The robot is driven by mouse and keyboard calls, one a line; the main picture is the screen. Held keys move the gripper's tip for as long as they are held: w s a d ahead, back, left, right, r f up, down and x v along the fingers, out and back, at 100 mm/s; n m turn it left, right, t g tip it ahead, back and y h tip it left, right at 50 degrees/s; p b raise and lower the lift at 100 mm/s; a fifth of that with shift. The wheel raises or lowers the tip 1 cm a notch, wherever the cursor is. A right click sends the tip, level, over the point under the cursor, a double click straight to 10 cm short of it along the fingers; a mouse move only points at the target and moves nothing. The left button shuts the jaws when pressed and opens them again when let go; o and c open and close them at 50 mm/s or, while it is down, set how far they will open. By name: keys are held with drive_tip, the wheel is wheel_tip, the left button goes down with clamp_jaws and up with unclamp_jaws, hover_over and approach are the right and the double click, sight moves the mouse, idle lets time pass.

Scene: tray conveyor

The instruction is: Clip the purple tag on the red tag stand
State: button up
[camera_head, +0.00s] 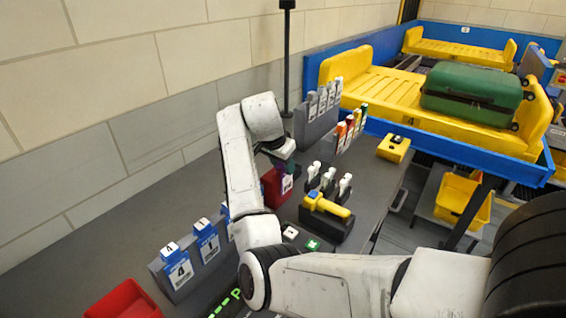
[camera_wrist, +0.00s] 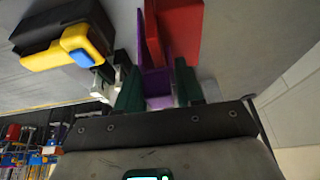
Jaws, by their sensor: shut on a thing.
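My gripper (camera_head: 283,160) points down over the grey counter in the head view. It is shut on the purple tag (camera_head: 284,171), which has a white label on its lower part. The red tag stand (camera_head: 270,187) stands on the counter right beside and partly behind the tag. In the wrist view the purple tag (camera_wrist: 155,84) sits between my two green fingers (camera_wrist: 158,92). The red stand (camera_wrist: 182,28) lies right against or just beyond the tag's edge there. I cannot tell whether the tag is hooked on the stand or only beside it. The tag's far end is partly hidden.
A black holder with a yellow-handled tool (camera_head: 327,206) and white-topped items stands right of the stand. Grey racks with blue tags (camera_head: 207,240) and coloured tags (camera_head: 350,125) stand nearby. A red bin (camera_head: 125,300) is at front left. A conveyor tray holds a green suitcase (camera_head: 470,95).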

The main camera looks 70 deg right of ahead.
drive_tip(key=o, duration=1.1)
drive_tip(key=v, duration=1)
drive_tip(key=shift+a+r, duration=0.1)
drive_tip(key=shift+r, duration=0.25)
drive_tip(key=shift+r, duration=0.1)
